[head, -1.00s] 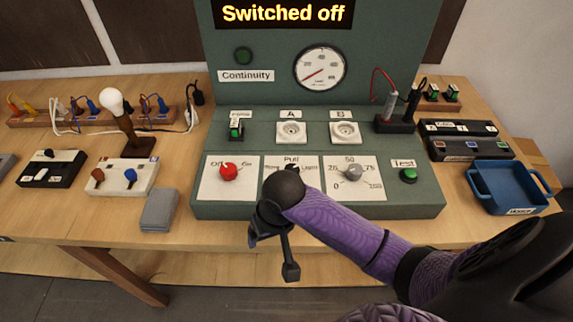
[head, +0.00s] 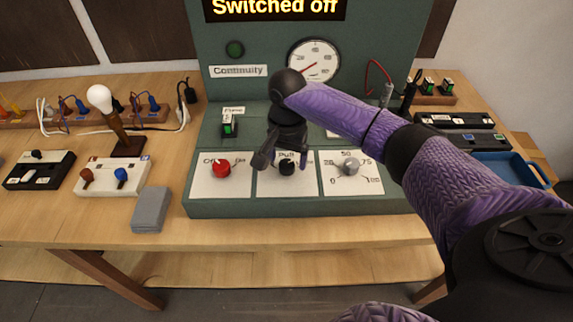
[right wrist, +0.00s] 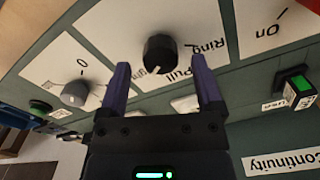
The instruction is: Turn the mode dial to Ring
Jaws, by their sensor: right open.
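The mode dial is a black round knob (head: 286,168) on the middle white plate of the green bench. In the right wrist view the dial (right wrist: 160,53) has Pull and Ring printed beside it; the label on its other side is partly hidden. I cannot make out clearly where its pointer stands. My right gripper (head: 283,160) is over the dial from above and behind. Its open fingers (right wrist: 160,66) stand one on each side of the knob, with gaps between them and it. My left gripper is not in view.
A red knob (head: 221,169) sits left of the dial and a grey knob (head: 348,167) right of it. The display (head: 274,8) reads Switched off. My right arm hides the sockets and part of the panel's right side. A grey block (head: 150,209) lies left of the bench.

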